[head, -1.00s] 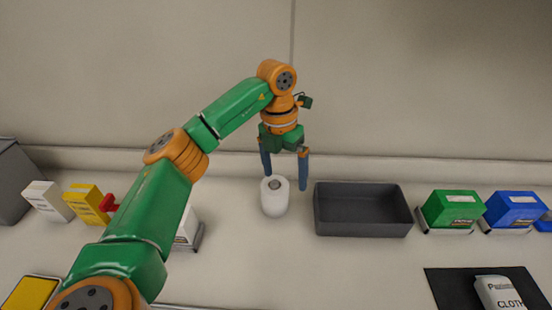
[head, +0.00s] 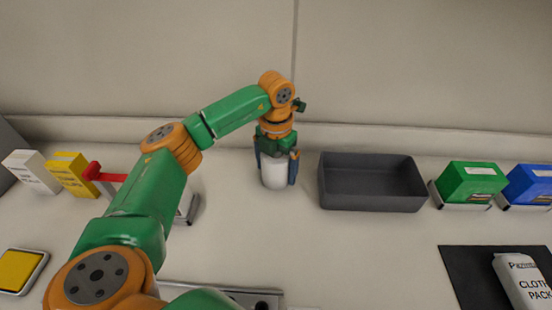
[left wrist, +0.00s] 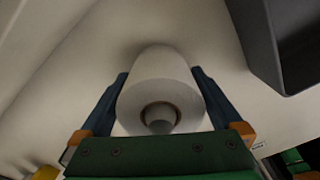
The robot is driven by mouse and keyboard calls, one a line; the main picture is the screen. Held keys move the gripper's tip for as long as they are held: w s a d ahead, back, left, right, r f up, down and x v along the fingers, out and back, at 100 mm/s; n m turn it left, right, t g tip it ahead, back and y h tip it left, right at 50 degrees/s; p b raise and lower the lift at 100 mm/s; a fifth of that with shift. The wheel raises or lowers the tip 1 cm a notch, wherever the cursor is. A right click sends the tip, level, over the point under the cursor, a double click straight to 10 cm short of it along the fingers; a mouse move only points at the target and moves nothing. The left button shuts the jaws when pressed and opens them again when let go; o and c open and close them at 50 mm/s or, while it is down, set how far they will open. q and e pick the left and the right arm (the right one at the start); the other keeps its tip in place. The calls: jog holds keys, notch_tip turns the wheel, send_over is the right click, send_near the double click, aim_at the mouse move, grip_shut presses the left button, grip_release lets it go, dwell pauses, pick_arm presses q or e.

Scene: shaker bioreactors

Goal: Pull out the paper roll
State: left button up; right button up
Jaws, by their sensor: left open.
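The white paper roll (head: 275,173) stands upright on the counter, left of the grey bin. My left gripper (head: 275,170) is lowered over it from above, with one blue finger on each side of the roll. In the left wrist view the roll (left wrist: 162,85) sits between the two fingers (left wrist: 161,98), its end with the core facing the camera. The jaws are open; whether either finger touches the roll cannot be told. The top of the roll is hidden by the gripper in the head view. My right gripper is not in view.
A grey open bin (head: 372,203) stands close to the right of the roll. Green (head: 470,182) and blue (head: 528,184) boxes are farther right. White (head: 32,172) and yellow (head: 72,175) boxes stand at left. A dark mat (head: 470,280) holds a cloth pack (head: 524,283). The counter in front of the roll is clear.

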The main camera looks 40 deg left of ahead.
pick_arm(q)
jog(key=c, duration=1.3)
jog(key=shift+r+p, duration=0.75)
jog(key=shift+r, duration=0.05)
jog(key=shift+r, duration=0.1)
jog(key=shift+r+p, duration=2)
jog(key=shift+p, duration=0.05)
jog(key=shift+r+p, duration=0.7)
jog(key=shift+r, duration=0.1)
jog(key=shift+r+p, duration=1.95)
